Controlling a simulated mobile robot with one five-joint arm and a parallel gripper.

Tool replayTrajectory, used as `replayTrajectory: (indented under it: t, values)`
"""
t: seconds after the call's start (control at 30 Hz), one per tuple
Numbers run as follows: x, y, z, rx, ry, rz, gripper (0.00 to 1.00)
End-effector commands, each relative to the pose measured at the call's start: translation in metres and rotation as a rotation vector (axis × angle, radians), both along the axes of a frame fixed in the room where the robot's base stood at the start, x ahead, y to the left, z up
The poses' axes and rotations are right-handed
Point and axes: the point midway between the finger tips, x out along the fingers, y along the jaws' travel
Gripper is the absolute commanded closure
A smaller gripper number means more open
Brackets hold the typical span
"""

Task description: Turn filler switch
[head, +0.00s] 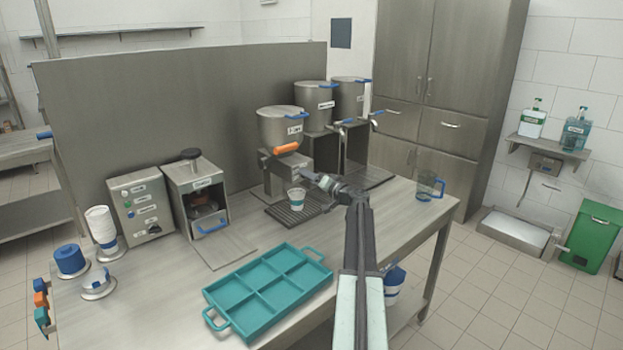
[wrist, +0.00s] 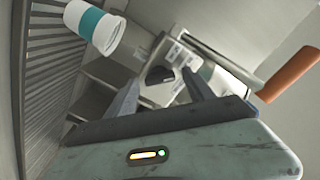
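The filler (head: 281,127) is a steel hopper on a stand at the back of the table, with an orange handle (head: 286,148) on its front. The handle also shows at the right of the wrist view (wrist: 289,75). A white cup with a teal band (head: 296,199) stands on the slotted drip tray (head: 276,212) below; the wrist view shows the cup at upper left (wrist: 96,28). My gripper (head: 317,179) is just right of the cup, in front of the stand. In the wrist view its fingers (wrist: 159,80) are apart, with a dark rounded part (wrist: 159,75) beyond them. I cannot tell whether that is the switch.
Two more steel dispensers with blue-handled taps (head: 315,103) stand behind to the right. A blue clear jug (head: 428,187) is at the table's right end. A teal divided tray (head: 267,290) lies in front. Steel machines (head: 141,205) and stacked cups (head: 100,226) are at left.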

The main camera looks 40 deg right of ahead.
Motion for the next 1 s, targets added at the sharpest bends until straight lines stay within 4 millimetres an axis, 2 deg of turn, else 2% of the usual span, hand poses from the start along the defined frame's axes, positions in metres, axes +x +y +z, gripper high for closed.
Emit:
replayTrajectory:
  t: [0.27,0.37,0.6,0.7,1.0]
  values:
    - [-0.006,0.001,0.000,0.001,-0.001,-0.001,0.38]
    - [-0.020,0.002,0.000,0.001,-0.002,-0.003,0.38]
    - [-0.067,0.006,0.000,0.000,0.000,-0.001,0.38]
    - [-0.077,0.006,0.000,0.000,0.000,-0.001,0.38]
    - [-0.078,0.005,0.000,0.000,0.000,0.000,0.38]
